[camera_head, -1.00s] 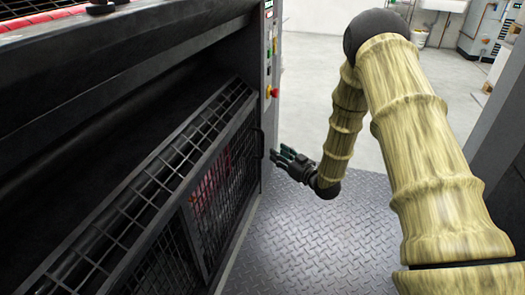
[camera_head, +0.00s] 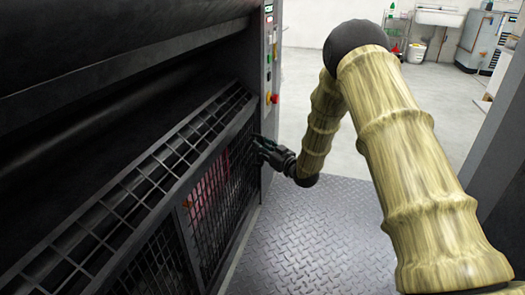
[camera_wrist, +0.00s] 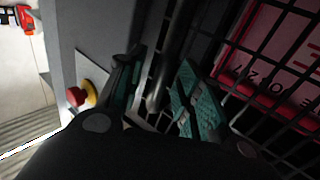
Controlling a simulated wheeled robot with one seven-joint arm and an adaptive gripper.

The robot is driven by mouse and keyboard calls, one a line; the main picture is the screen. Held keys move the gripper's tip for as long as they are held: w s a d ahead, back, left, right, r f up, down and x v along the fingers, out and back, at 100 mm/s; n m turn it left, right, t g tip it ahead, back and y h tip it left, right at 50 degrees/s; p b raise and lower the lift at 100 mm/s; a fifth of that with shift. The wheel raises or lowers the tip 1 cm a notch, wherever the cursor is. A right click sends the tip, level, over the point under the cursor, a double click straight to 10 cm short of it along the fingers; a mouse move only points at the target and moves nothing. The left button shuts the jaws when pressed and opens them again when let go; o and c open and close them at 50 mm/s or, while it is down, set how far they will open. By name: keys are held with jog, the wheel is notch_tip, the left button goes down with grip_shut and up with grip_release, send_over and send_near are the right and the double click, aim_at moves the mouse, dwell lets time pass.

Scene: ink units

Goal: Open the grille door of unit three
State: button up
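The black mesh grille door (camera_head: 228,172) stands on the left side of the walkway and looks closed. My gripper (camera_head: 260,147) is at the far edge of the door. In the wrist view a dark upright handle bar (camera_wrist: 174,55) runs between the two teal-padded fingers of my gripper (camera_wrist: 158,92). The fingers are apart, with gaps visible beside the bar. Whether either finger touches the bar is not clear.
A red emergency button (camera_wrist: 76,96) on a yellow base sits left of the fingers on the grey post (camera_head: 269,80). Dark rollers (camera_head: 110,55) are above the grille. The diamond-plate floor (camera_head: 310,235) is clear. A sink (camera_head: 440,17) stands far back.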

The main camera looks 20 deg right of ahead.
jog(key=shift+w+a, duration=0.1)
jog(key=shift+w, duration=0.15)
grip_shut()
